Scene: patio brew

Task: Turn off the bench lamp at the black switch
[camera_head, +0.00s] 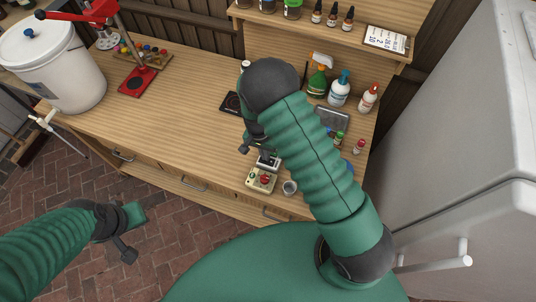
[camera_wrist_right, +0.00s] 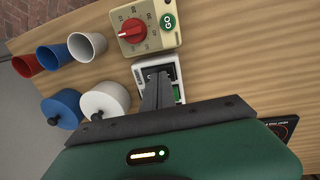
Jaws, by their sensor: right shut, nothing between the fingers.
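The black switch sits in a white-framed plate (camera_wrist_right: 153,70) on the bench, below the dial box in the right wrist view. The same plate (camera_head: 268,161) shows small in the head view. My right gripper (camera_wrist_right: 157,98) is shut and empty. Its fingertips are over the switch and hide part of it; I cannot tell whether they touch. A green patch (camera_wrist_right: 178,93) shows beside the fingers. My left gripper (camera_head: 128,235) is low over the brick floor, away from the bench; its jaw state is unclear. I cannot make out the bench lamp.
A cream box with a red dial (camera_wrist_right: 132,31) and green GO button stands close to the switch. Several small cups (camera_wrist_right: 87,46) and lidded pots (camera_wrist_right: 104,98) are to the left. A black scale (camera_wrist_right: 284,127) lies right. Bottles (camera_head: 339,89) stand behind my right arm.

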